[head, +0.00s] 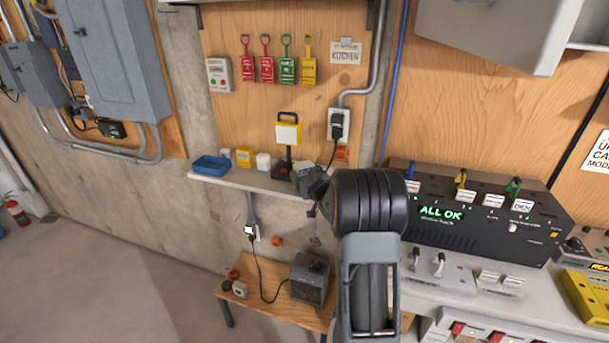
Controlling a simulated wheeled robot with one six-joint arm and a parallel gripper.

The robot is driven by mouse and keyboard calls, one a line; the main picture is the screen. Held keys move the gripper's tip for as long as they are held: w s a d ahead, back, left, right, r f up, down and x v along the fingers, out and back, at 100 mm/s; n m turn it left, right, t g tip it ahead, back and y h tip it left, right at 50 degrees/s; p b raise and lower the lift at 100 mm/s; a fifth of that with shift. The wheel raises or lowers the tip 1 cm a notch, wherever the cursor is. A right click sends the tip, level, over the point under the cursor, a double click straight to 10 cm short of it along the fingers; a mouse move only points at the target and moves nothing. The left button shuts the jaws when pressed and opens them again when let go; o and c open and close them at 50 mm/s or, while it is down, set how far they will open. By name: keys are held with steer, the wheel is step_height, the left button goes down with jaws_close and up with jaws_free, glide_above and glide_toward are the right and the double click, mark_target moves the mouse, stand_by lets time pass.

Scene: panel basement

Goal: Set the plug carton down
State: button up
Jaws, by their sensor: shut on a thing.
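My gripper (308,182) is at the right part of the narrow wall shelf (228,179), in front of it or over it, pointing away to the left. My dark wrist hides much of it. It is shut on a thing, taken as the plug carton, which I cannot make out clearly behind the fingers. A small yellow box (244,158) and a white block (263,161) stand on the shelf to the left, apart from the gripper.
A blue tray (211,166) is at the shelf's left end. A plug and cord (336,127) hang from the outlet behind. Below is a wooden bench (245,272) with a grey box (310,279).

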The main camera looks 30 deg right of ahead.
steer(key=shift+f, duration=0.1)
steer(key=o, duration=1)
